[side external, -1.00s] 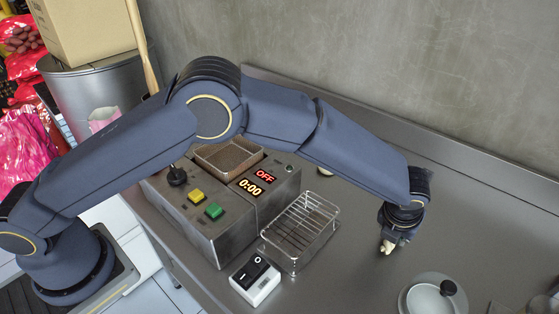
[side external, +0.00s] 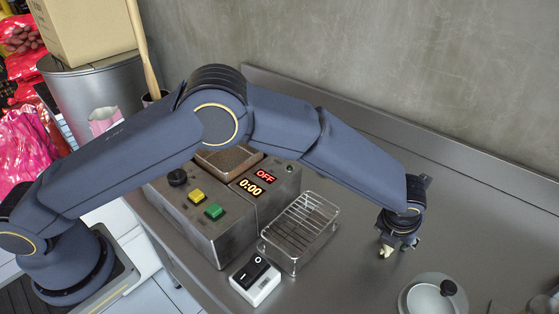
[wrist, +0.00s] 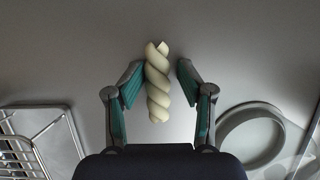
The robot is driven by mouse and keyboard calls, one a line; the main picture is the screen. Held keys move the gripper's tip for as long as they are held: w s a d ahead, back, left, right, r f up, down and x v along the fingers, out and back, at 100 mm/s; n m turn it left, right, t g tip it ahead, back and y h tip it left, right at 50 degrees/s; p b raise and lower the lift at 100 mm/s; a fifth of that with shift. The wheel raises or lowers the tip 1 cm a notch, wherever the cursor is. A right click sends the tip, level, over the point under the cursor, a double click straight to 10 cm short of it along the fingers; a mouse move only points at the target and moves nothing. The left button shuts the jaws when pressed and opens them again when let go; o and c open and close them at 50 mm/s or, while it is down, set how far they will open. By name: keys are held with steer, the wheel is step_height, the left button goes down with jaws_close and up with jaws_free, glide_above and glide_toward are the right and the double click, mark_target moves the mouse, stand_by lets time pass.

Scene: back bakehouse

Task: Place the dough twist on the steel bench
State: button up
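The pale dough twist (wrist: 157,82) lies between the spread fingers of my gripper (wrist: 159,72) in the wrist view, with a gap on either side. My gripper is open. In the side view my gripper (side external: 396,247) is low over the steel bench (side external: 345,265), and a small pale part of the dough twist (side external: 385,253) shows under it. The twist appears to rest on the bench (wrist: 80,60), though its underside is hidden.
A wire basket (side external: 300,230) stands left of my gripper, beside the fryer-like unit (side external: 225,230) reading OFF and a white switch box (side external: 254,283). A round pan with a lid (side external: 430,298) is at the front right. The bench toward the back wall is clear.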

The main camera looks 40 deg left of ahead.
steer(key=shift+o, duration=0.4)
steer(key=shift+s+a+f, duration=0.3)
steer(key=shift+f, duration=0.25)
steer(key=w+v, duration=0.1)
steer(key=v, duration=1.2)
steer(key=s+a+r+n, duration=0.2)
steer(key=a+r+n, duration=0.55)
steer(key=a, duration=0.35)
steer(key=s+a+r+n, duration=0.3)
steer(key=a+r+n, duration=0.4)
steer(key=a+n, duration=0.3)
steer(key=s+a+f+n+t, duration=0.1)
steer(key=s+a+n, duration=1.4)
steer(key=s+n, duration=0.3)
steer(key=shift+a, duration=0.25)
steer(key=shift+s+n, duration=0.1)
steer(key=shift+n, duration=0.15)
